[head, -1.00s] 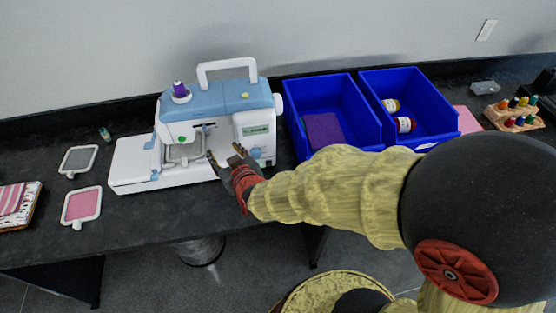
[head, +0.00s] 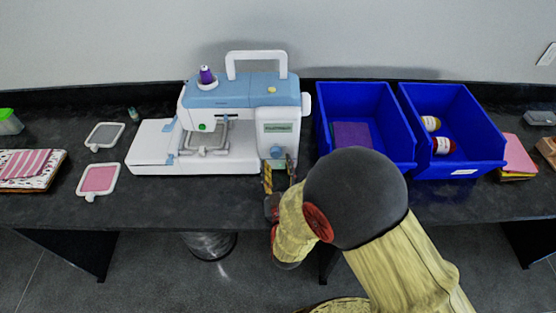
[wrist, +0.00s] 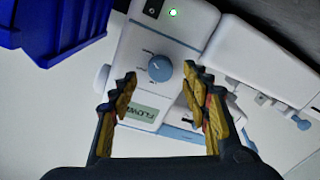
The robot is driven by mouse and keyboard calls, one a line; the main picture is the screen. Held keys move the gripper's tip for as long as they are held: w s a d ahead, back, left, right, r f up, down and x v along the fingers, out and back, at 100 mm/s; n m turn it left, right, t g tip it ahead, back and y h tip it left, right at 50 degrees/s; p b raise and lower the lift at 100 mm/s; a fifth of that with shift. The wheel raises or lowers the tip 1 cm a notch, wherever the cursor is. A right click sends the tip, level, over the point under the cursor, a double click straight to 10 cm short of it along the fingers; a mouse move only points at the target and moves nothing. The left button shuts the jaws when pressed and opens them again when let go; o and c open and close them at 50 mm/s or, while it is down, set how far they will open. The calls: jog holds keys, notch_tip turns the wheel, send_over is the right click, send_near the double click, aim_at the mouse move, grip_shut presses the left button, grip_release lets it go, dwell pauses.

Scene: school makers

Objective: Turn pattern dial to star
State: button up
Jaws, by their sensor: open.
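The sewing machine (head: 245,97), white with a light blue top, stands on the black table. Its pattern dial (head: 277,152) is a round blue knob low on the right front; it also shows in the wrist view (wrist: 160,68) with small marks around it. The label screen (wrist: 139,111) beside the dial reads "FLOW…", the rest hidden by a finger. My gripper (head: 279,176) is open and empty in front of the dial. In the wrist view the fingertips (wrist: 161,78) stand on either side of the dial, apart from it.
Two blue bins (head: 398,163) stand right of the machine, holding purple cloth and spools. Embroidery hoops (head: 99,180) and folded fabric (head: 30,170) lie to the left. A purple thread spool (head: 206,75) sits on top of the machine.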

aim_at(276, 155)
jog(key=shift+w+a+b, duration=0.1)
jog(key=shift+w+b, duration=0.2)
jog(key=shift+w, duration=1.35)
jog(key=shift+c, duration=0.5)
jog(key=c, duration=1.1)
